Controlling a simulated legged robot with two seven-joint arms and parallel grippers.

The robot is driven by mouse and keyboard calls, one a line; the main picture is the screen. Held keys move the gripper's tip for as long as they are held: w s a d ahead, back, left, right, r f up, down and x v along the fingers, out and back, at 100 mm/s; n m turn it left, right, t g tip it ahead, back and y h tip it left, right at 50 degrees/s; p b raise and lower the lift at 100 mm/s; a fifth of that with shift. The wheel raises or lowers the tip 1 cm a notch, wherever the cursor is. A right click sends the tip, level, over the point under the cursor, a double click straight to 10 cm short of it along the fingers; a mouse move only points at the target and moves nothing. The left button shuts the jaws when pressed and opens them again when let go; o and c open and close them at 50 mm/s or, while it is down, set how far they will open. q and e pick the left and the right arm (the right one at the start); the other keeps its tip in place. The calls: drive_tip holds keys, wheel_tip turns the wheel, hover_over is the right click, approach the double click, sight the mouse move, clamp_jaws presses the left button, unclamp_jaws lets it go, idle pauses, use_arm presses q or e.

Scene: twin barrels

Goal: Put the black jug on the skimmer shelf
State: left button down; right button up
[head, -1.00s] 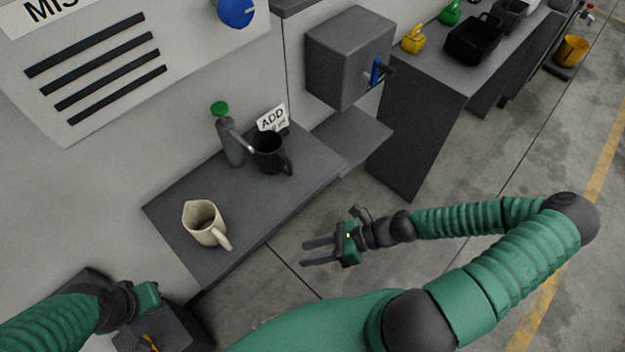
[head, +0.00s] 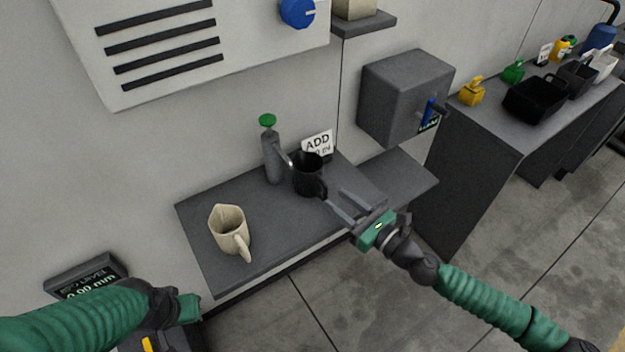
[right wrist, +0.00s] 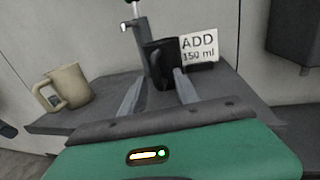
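The black jug (head: 307,176) stands upright on the grey wall shelf (head: 205,262), under a tap on a grey bottle with a green knob (head: 272,155). Its handle points toward my right gripper (head: 336,198), which is open with its fingertips close to the handle. In the right wrist view the jug (right wrist: 158,62) shows between and beyond the two spread fingers (right wrist: 158,92); contact cannot be told. My left gripper (head: 190,308) is low at the left, its fingers not clear. No label names the skimmer shelf.
A cream jug (head: 228,232) stands on the same shelf, left of the black jug. An "ADD" sign (head: 318,145) is behind it. A grey box (head: 405,95) hangs above a lower ledge (head: 400,178). A small shelf (head: 365,25) is higher up. A bench (head: 500,125) holds containers at right.

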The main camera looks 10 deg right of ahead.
sight(326, 193)
drive_tip(key=x, duration=0.5)
drive_tip(key=shift+s+a+f, duration=0.1)
drive_tip(key=shift+a+f, duration=0.05)
drive_tip(key=shift+s, duration=0.1)
clamp_jaws()
idle(1.0)
